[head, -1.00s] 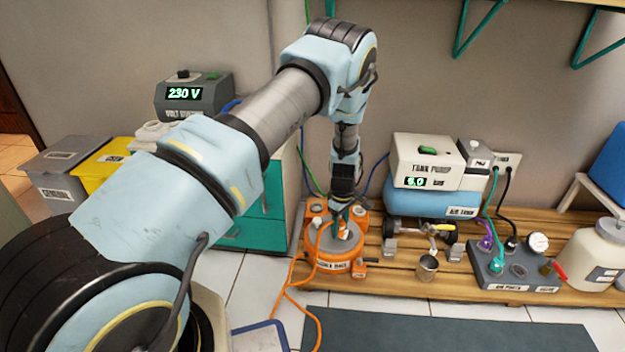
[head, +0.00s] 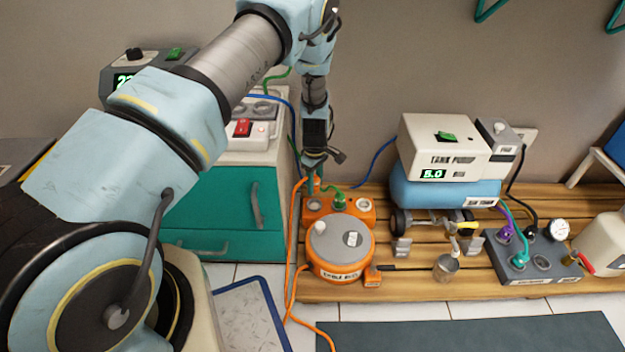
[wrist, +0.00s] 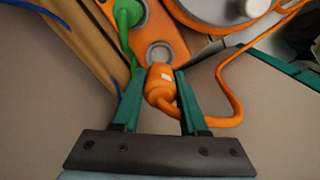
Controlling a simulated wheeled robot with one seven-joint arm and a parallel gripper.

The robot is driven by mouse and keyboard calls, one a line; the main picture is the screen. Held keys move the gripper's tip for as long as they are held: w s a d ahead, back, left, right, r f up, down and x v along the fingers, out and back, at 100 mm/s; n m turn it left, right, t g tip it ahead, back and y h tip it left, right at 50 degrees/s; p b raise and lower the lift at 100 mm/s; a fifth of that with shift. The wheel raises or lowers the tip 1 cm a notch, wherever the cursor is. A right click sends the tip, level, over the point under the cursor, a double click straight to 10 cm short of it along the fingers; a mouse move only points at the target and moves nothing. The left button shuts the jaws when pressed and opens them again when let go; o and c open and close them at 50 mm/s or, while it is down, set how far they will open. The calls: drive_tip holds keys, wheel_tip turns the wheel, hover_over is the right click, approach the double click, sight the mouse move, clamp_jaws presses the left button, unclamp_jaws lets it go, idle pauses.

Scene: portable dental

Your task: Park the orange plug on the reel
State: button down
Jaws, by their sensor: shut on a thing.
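The orange plug (wrist: 160,88) is held between the green fingers of my gripper (wrist: 158,100) in the wrist view, with its orange cable looping to the right. The plug's nose is close to a round grey socket (wrist: 158,53) on the orange panel of the reel; I cannot tell if they touch. In the head view my gripper (head: 313,182) is at the left rear of the orange cable reel (head: 326,272), over the left end of its socket panel. The plug is small and mostly hidden there. A green plug (head: 339,201) sits in the panel's middle.
The air tank (head: 445,190) with the tank pump (head: 450,150) stands to the right. A metal cup (head: 446,267) and the air-port block (head: 530,260) are on the wooden pallet (head: 420,285). A teal cabinet (head: 220,205) stands close on the left. Orange cable runs down the reel's left side.

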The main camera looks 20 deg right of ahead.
drive_tip(key=shift+f+b, duration=2)
drive_tip(key=shift+f, duration=0.7)
